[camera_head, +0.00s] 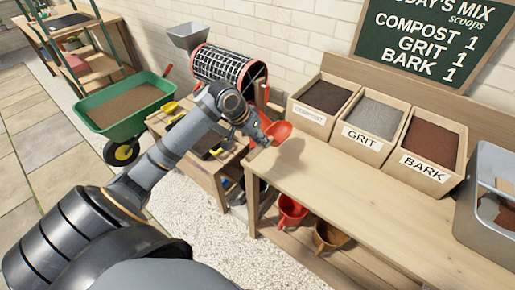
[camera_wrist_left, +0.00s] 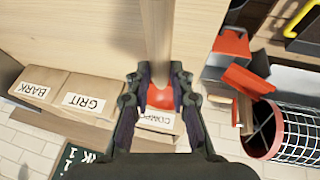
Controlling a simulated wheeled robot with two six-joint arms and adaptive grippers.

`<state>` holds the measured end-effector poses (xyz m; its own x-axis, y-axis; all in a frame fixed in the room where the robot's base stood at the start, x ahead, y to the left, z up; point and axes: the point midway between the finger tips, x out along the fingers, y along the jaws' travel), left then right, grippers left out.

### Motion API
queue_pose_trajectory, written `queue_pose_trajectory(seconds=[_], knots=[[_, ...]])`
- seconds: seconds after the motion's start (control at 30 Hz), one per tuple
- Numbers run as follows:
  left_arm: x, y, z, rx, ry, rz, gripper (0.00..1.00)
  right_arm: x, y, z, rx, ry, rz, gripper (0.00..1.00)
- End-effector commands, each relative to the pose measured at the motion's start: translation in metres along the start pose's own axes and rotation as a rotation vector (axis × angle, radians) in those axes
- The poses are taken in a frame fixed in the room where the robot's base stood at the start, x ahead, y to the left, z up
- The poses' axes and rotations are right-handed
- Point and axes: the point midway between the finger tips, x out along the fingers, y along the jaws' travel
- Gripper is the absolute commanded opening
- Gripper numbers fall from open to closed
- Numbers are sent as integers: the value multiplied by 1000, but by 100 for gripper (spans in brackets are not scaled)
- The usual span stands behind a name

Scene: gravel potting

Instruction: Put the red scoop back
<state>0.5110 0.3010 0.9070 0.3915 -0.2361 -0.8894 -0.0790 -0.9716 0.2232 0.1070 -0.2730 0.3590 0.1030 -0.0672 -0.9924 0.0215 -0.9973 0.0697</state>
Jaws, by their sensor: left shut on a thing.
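The red scoop (camera_head: 279,131) is held at the left end of the potting bench (camera_head: 330,180), in front of the compost box (camera_head: 322,98). My left gripper (camera_head: 262,130) is shut on it. In the left wrist view, the scoop's red part (camera_wrist_left: 160,97) shows between the two fingers (camera_wrist_left: 160,74), and a pale wooden handle (camera_wrist_left: 158,35) runs up past the fingertips. I cannot tell whether the scoop touches the bench top. My right gripper is not in view.
The grit box (camera_head: 375,128) and bark box (camera_head: 432,150) stand right of the compost. A grey tub (camera_head: 485,215) is at far right. A red-rimmed mesh drum (camera_head: 222,68) and green wheelbarrow (camera_head: 128,104) stand left. The bench front is clear.

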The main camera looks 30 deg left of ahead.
Motion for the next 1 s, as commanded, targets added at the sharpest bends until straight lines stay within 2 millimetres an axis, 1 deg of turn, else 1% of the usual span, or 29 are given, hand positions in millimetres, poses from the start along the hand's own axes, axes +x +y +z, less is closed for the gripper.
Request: queue_pose_trajectory(seconds=[0.03,0.1,0.27,0.37,0.4,0.5,0.6,0.9,0.93,1.0], knots=[[5,-6,1,-1,1,-1,0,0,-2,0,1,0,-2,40],[9,-11,0,0,1,0,0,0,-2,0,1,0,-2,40],[12,-13,0,1,3,1,0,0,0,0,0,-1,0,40],[17,-20,2,0,0,-1,0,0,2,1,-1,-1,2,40],[21,-25,3,-1,-1,-1,0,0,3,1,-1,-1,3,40],[38,-27,11,-1,-2,2,0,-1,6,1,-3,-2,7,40],[46,-29,14,1,1,-1,0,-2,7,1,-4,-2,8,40],[49,-30,15,2,1,-1,0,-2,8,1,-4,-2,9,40],[49,-30,16,2,0,-1,25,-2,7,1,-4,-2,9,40],[48,-30,15,2,0,-1,35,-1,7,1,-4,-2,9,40]])
